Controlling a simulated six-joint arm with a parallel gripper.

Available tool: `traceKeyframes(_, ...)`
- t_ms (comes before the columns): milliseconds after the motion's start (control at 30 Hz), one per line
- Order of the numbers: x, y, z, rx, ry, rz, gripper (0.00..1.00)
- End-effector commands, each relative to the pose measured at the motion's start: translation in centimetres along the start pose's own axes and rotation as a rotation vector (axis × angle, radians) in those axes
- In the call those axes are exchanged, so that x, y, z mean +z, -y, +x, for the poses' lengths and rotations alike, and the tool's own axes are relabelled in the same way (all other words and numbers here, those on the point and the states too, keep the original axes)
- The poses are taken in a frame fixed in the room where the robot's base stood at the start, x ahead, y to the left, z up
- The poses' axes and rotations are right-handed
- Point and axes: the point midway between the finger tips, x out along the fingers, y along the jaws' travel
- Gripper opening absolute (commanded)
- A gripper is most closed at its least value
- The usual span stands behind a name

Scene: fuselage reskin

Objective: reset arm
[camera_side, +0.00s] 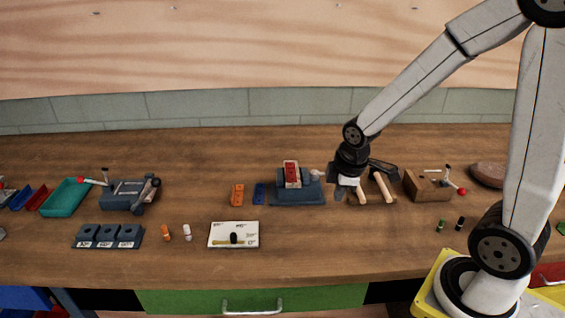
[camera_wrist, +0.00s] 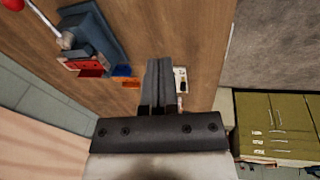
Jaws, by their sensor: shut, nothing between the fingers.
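My gripper (camera_side: 349,184) hangs over the workbench (camera_side: 300,250) to the right of centre in the side view. In the wrist view my gripper (camera_wrist: 160,64) shows as two dark fingers pressed side by side, shut with nothing between them. In the side view it is in front of, or close to, a rack of wooden-handled tools (camera_side: 382,186); I cannot tell if it touches them. A blue-grey fixture (camera_side: 297,197) with a red and white part (camera_side: 291,174) on top stands just left of my gripper.
A teal tray (camera_side: 64,198), a grey vise-like device (camera_side: 130,194) and a labelled three-part holder (camera_side: 107,236) stand on the left. A wooden block (camera_side: 428,187) stands right. The front centre-right bench is clear.

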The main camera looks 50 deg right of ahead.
Motion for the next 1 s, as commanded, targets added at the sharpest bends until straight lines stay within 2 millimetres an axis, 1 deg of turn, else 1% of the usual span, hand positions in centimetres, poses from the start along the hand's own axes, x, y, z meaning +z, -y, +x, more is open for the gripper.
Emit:
traceKeyframes(33, -0.2, 0.7, -0.1, -0.003, -0.008, 0.053, 0.0)
traceKeyframes(300, -0.8, 3.9, -0.3, -0.03, -0.036, 0.397, 0.0)
traceKeyframes(500, -1.0, 5.8, -0.4, -0.051, -0.046, 0.603, 0.0)
traceKeyframes(700, -1.1, 6.5, -0.4, -0.061, -0.049, 0.699, 0.0)
traceKeyframes(1000, -1.1, 6.6, -0.4, -0.062, -0.049, 0.71, 0.0)
